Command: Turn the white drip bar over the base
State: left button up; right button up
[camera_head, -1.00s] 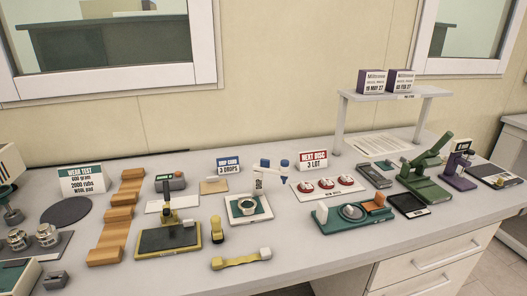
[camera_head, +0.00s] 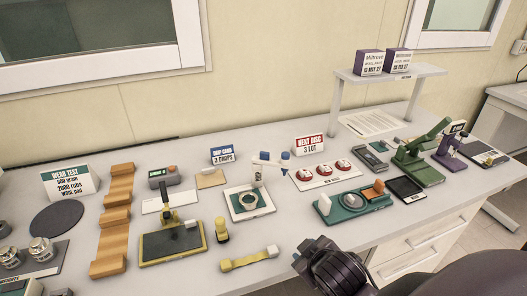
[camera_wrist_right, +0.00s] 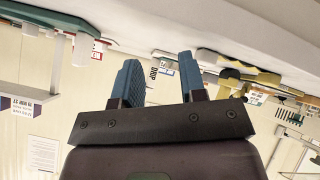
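The white drip bar (camera_head: 273,164) has blue parts near its ends and sits on top of an upright post labelled DRIP (camera_head: 258,177). It reaches to the right of the post, not over the ring. The white base (camera_head: 232,211) lies below with a green pad and a pale ring (camera_head: 249,200) on it. My right gripper (camera_wrist_right: 160,78) shows two blue fingers apart with nothing clearly between them; the DRIP label (camera_wrist_right: 154,70) appears beyond them. In the head view my right arm's dark end is at the lower right, well short of the drip stand. My left gripper is not in view.
The disc tray (camera_head: 332,183) with red-and-white discs is right of the drip stand. A green holder (camera_head: 340,208) is at the right front.

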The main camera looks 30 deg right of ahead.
jog(key=w+r+n+t+y, duration=0.2)
jog(key=w+r+n+t, duration=0.75)
jog(key=w+r, duration=0.4)
jog(key=w+a+r+n+t+y, duration=0.2)
jog(key=w+a+r+n+y, duration=0.25)
jog(key=n+y, duration=0.45)
jog(key=n+g+h+p, duration=0.1)
jog(key=n+g+h, duration=0.4)
jog(key=n+g, duration=1.55)
send_near(267, 153)
jog(key=s+n+t, duration=0.3)
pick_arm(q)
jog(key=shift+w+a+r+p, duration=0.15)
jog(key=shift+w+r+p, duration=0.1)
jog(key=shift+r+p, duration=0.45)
pick_arm(e)
jog(key=x, duration=1)
jog(key=shift+w, duration=0.25)
jog(key=shift+t, duration=0.3)
